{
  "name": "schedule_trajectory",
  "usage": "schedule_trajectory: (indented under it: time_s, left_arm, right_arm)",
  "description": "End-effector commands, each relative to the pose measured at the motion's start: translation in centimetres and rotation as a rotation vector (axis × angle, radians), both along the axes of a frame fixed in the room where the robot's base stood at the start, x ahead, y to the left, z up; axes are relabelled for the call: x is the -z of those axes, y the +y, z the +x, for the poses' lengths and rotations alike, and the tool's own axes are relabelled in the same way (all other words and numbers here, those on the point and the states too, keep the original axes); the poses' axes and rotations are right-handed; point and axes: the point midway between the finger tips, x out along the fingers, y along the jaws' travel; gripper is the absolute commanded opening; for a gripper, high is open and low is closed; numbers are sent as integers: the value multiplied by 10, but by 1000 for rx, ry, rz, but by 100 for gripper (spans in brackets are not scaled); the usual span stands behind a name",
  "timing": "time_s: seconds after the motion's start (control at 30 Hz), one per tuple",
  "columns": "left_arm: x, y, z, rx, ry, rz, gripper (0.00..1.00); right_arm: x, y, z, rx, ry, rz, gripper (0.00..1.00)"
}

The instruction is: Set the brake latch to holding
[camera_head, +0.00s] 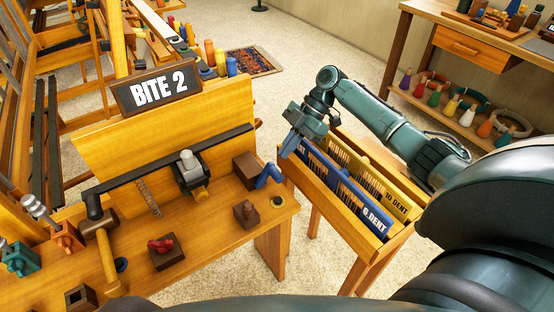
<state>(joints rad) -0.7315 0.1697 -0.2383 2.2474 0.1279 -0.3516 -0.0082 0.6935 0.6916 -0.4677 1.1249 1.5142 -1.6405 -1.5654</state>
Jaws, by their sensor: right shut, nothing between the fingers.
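A wooden loom bench (215,240) carries several small fittings, and I cannot tell for certain which is the brake latch. A blue lever (268,176) slants from a brown block (247,170) near the right end. A long black bar (140,176) with a grey-topped weight (188,160) runs across the bench. My right gripper (287,154) is shut and empty, above the left end of the reed box, to the upper right of the blue lever. It appears apart from it. My left gripper is out of view.
A "BITE 2" sign (157,89) stands on the back board. The wooden box (378,240) of blue and yellow dent reeds stands right of the bench, under my right arm. Shelves with bottles (432,98) stand at the back right.

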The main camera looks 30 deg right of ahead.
Motion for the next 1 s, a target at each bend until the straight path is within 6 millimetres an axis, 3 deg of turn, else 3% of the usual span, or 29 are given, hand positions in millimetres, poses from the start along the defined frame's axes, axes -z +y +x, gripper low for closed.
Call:
schedule_trajectory:
  time_s: [0.1, 0.3, 0.87, 1.0]
  left_arm:
    - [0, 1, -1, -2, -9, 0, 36]
    - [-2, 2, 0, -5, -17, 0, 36]
    - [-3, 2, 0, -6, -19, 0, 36]
    - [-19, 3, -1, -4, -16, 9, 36]
  right_arm:
    - [-7, -17, 2, 1, -1, 1, 0]
    - [-14, -30, 2, -2, 0, 2, 0]
    - [-15, -30, 2, -3, -1, 3, 0]
    - [-33, -30, 2, -4, -2, 3, 0]
